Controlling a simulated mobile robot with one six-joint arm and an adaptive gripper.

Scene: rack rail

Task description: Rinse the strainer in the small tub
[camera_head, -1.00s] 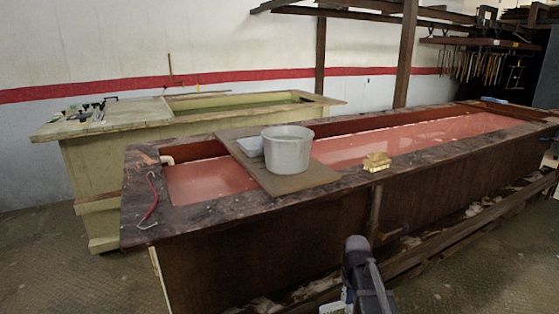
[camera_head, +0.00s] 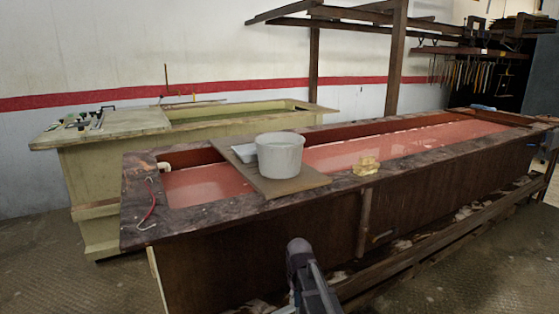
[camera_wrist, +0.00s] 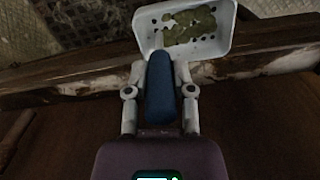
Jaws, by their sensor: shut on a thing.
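In the wrist view my gripper (camera_wrist: 160,85) is shut on the blue handle of the strainer (camera_wrist: 228,28). The strainer has a shallow white basket with small holes and a patch of green residue inside. The basket is beyond the fingertips, with floor and a wooden beam behind it. The small tub appears to be the pale grey round tub (camera_head: 280,155) in the head view. It stands upright on a board (camera_head: 290,185) laid across the long basin. Its inside is mostly hidden. The head view shows part of my arm at the bottom, but not the strainer.
The long dark basin (camera_head: 225,213) holds reddish liquid. A small white container (camera_head: 245,153) sits beside the tub on the board. A yellowish block (camera_head: 366,166) and a red-handled tool (camera_head: 149,205) lie on the basin rim. A greenish tank (camera_head: 100,170) stands behind.

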